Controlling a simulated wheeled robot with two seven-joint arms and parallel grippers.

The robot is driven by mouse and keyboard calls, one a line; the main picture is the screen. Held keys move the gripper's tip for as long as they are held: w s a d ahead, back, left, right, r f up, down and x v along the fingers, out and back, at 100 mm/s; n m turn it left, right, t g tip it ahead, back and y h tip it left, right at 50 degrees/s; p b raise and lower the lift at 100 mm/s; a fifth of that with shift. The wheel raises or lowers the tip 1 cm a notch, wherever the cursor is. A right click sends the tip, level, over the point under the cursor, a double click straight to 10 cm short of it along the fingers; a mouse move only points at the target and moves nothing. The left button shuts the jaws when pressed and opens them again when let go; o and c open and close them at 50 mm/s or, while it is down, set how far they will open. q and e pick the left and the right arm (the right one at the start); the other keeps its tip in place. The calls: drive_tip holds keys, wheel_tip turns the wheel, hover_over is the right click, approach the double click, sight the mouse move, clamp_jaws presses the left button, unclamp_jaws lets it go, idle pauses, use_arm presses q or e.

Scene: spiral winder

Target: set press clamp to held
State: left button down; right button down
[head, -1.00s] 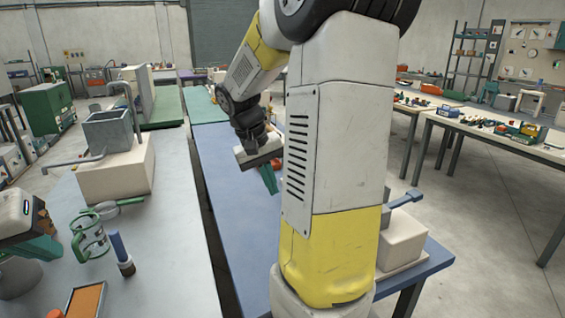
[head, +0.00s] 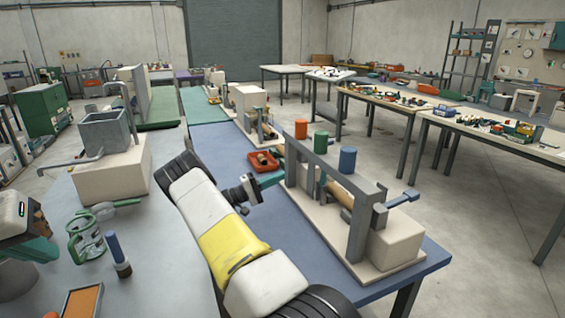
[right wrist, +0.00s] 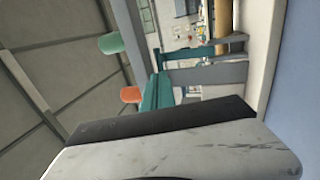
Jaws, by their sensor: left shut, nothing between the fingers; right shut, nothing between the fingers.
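The winder (head: 392,240) stands on the blue table. It has a pale base, a grey upright frame (head: 360,225), a tan roller (head: 340,200) and a blue lever (head: 402,199) at its right end. I cannot tell for certain which part is the press clamp. My right gripper (head: 272,180) is shut and empty at the winder's left end, close to the frame; I cannot tell if it touches. In the right wrist view its teal fingers (right wrist: 160,92) point toward the frame and roller. My left gripper (head: 36,250) is shut and empty at the far left, partly cut off.
A red tray (head: 264,163) lies behind my right gripper. A grey hopper (head: 105,132), a green coil (head: 85,238) and an orange tray (head: 84,300) occupy the left table.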

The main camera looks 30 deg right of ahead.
drive_tip(key=x, duration=1.3)
drive_tip(key=shift+w+d+r+t, duration=0.15)
drive_tip(key=shift+w+d+t, duration=0.15)
drive_tip(key=shift+w+t, duration=0.1)
drive_tip(key=shift+s+d+r+y, duration=0.1)
drive_tip(key=shift+d+r+y, duration=0.25)
drive_tip(key=shift+d+y, duration=0.4)
drive_tip(key=shift+d, duration=0.1)
